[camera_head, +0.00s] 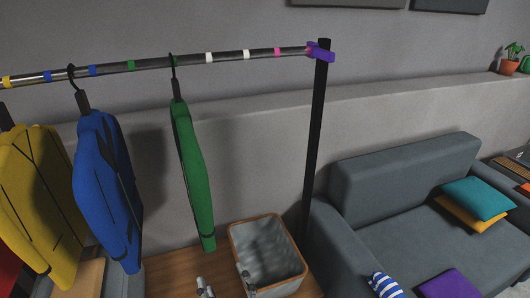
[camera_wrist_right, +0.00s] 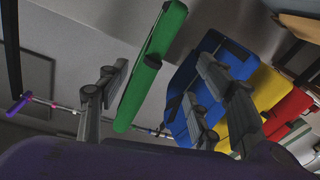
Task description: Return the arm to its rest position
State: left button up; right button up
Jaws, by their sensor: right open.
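My right gripper (camera_head: 226,284) shows only by its finger ends at the bottom edge of the head view, below the green jacket. Its two fingers also show in the right wrist view (camera_wrist_right: 158,90), spread apart with nothing held between them. The green jacket (camera_head: 192,170) hangs on a hanger from the rail, apart from the gripper in the head view. In the right wrist view the green jacket (camera_wrist_right: 152,68) shows behind the gap between the fingers. The rest of my right arm is hidden below the picture. My left gripper is not in view.
A metal rail (camera_head: 130,66) with coloured bands carries a blue jacket (camera_head: 105,185) and a yellow jacket (camera_head: 38,195). A black post (camera_head: 316,140) holds its right end. A grey wood-rimmed bin (camera_head: 290,275) is close to my right gripper. A grey sofa (camera_head: 400,175) stands right.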

jog(key=s+d+f+m+g+h, duration=0.2)
jog(key=d+f+m, duration=0.1)
jog(key=d+f, duration=0.35)
jog(key=s+d+f+m+g+h, duration=0.2)
jog(key=s+d+f, duration=0.1)
jog(key=d+f, duration=0.35)
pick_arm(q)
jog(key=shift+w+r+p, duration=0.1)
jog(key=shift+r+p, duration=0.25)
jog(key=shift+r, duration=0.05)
pick_arm(e)
jog(key=s+d+f+m+g+h, duration=0.1)
jog(key=s+d+f, duration=0.3)
jog(key=s+d, duration=0.4)
jog(key=s+d+f+m+g+h, duration=0.1)
jog(key=s+d+f+g+h, duration=0.1)
jog(key=s+d+f, duration=0.3)
jog(key=s+d, duration=0.2)
jog(key=s, duration=0.1)
jog(key=shift+s+d+f+m+g, duration=0.15)
jog(key=shift+d+f+m+g, duration=0.15)
jog(key=shift+d+g, duration=0.1)
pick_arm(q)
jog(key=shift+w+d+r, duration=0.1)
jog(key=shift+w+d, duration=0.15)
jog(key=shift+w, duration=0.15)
